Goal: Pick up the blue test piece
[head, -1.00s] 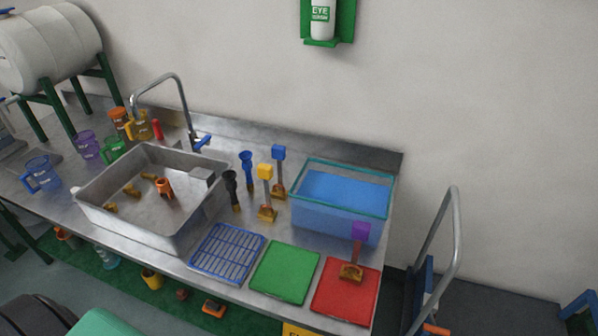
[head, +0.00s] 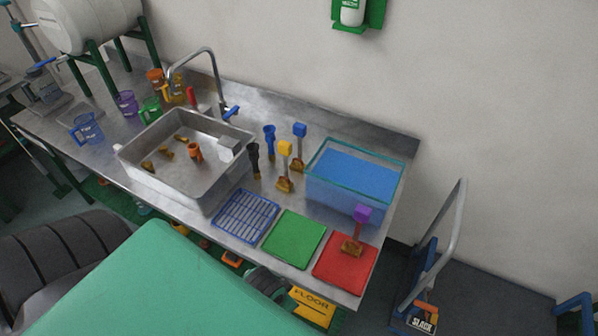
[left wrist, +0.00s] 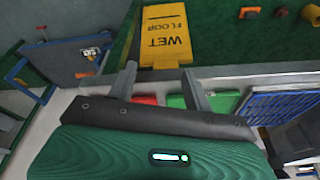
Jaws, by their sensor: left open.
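The blue test piece (head: 299,148) stands upright on the steel counter in the head view, with a blue cube on top, a thin stem and a brownish base. It stands just behind and right of a yellow-topped piece (head: 285,166) and left of the blue water tank. A purple-topped piece (head: 356,232) stands on the red mat. In the left wrist view my left gripper (left wrist: 160,85) is open and empty, its two dark fingers apart. The blue piece is not visible there. I cannot make out my left gripper's fingers in the head view. My right gripper is not in view.
The glass tank (head: 399,200) of blue water stands on the right of the counter (head: 318,120). A sink (head: 165,190) is left. A blue rack (head: 246,214), green mat (head: 294,239) and red mat (head: 338,270) line the front. Black and blue tools (head: 269,140) stand close by.

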